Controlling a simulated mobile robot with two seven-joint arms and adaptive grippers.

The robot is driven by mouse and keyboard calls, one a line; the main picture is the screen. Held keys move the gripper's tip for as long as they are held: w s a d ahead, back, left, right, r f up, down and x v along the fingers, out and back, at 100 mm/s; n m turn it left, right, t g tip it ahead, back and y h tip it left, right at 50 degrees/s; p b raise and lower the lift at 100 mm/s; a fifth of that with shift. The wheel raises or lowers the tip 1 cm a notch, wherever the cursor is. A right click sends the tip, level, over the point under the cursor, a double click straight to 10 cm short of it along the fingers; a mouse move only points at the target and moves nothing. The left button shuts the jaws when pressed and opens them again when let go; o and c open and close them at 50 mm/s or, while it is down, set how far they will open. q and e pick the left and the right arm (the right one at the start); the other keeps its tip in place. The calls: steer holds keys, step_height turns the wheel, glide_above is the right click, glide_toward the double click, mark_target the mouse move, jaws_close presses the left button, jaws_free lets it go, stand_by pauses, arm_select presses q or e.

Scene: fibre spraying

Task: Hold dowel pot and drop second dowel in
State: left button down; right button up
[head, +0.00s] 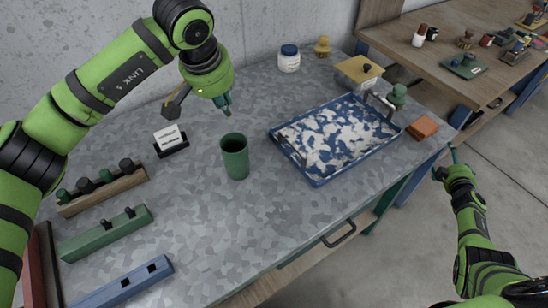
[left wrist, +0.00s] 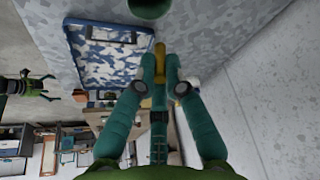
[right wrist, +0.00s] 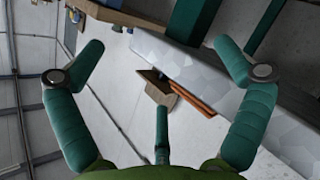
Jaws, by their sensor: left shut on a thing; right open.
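The dowel pot, a green cup (head: 235,165), stands upright on the grey mottled table, its dark mouth facing up. Its green edge shows at the top of the left wrist view (left wrist: 150,8). My left gripper (head: 224,100) is above and a little behind the pot, apart from it. It is shut on a small yellow-brown dowel (left wrist: 159,62), whose tip pokes out below the fingers in the head view (head: 228,113). My right gripper (head: 453,163) is open and empty, off the table's right side; its spread fingers show in the right wrist view (right wrist: 160,65). The pot's inside is too dark to read.
A blue tray (head: 318,182) with white patches lies right of the pot. A white card (head: 170,138) stands behind left. Wooden (head: 103,193), green (head: 105,234) and blue (head: 125,284) racks line the left. A jar (head: 289,60) and yellow-lidded box (head: 360,70) stand behind.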

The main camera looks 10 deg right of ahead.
steer(key=w+d+r+t+h, duration=0.1)
steer(key=d+r, duration=0.2)
steer(key=r, duration=0.5)
steer(key=w+d+r+n+t+h, duration=0.1)
steer(key=d+r, duration=0.3)
steer(key=r, duration=0.3)
steer(key=w+d+r+t, duration=0.1)
steer(key=d+r, duration=0.2)
steer(key=r, duration=0.5)
steer(key=w+a+r+n+t+y, duration=0.1)
steer(key=w+a+r+t+y, duration=0.1)
steer(key=w+a+r, duration=0.5)
steer(key=w+a+r+n+t+y, duration=0.1)
steer(key=w+a+r+t+y, duration=0.25)
steer(key=a, duration=0.55)
steer(key=w+a+g+y, duration=0.1)
steer(key=w+a+y, duration=0.3)
steer(key=a, duration=1.1)
steer(key=n+g+y, duration=0.1)
steer(key=g+y, duration=0.8)
steer(key=g, duration=0.2)
glide_toward(231, 150)
steer(key=x, duration=0.7)
steer(key=shift+f, duration=0.15)
